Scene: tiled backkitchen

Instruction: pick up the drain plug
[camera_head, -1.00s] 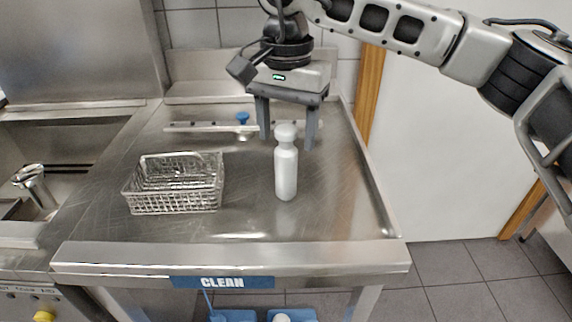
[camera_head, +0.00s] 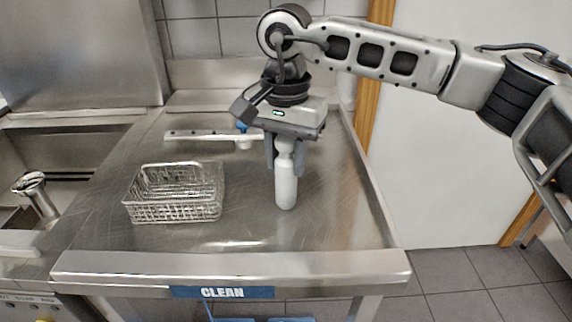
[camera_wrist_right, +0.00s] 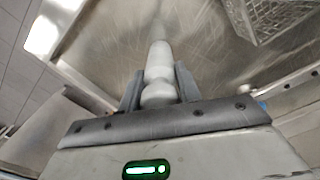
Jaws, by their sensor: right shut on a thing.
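The base of the plug still appears to rest on the worktop. The right wrist view shows the plug (camera_wrist_right: 158,60) between the two dark fingers (camera_wrist_right: 160,82), with its lower part reaching away towards the worktop. My left gripper is in neither view.
A wire basket (camera_head: 175,205) stands left of the plug on the steel worktop (camera_head: 235,243). A flat metal bar (camera_head: 195,134) lies behind, with a small blue-topped piece (camera_head: 241,128) near its right end. A sink with a tap (camera_head: 33,185) is at far left. Bare worktop lies in front.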

